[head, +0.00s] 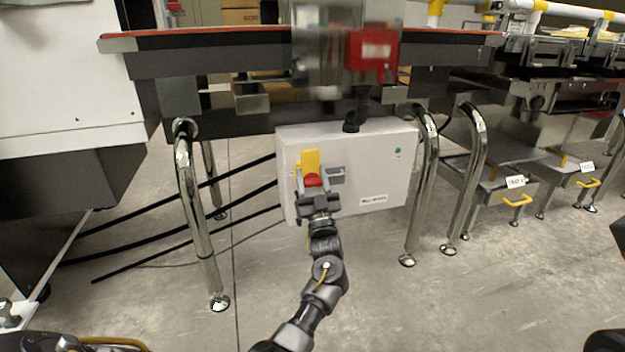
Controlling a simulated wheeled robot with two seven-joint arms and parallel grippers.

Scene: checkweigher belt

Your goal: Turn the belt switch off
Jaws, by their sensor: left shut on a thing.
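The belt switch (312,181) is a red handle on a yellow plate (310,158), on the front of a light grey control box (376,170) under the belt. My left gripper (314,186) is at the switch, its fingers shut on the red handle. The fingers hide part of the handle, so its exact angle is hard to tell. A green light (398,152) sits at the upper right of the box front, with a small label (373,200) below.
The belt (220,42) runs above the box, with a blurred metal unit and a red box (372,50) over it. Shiny legs (190,215) stand either side. Black cables (180,205) run left. Trays with yellow handles (517,200) are at right. The floor in front is clear.

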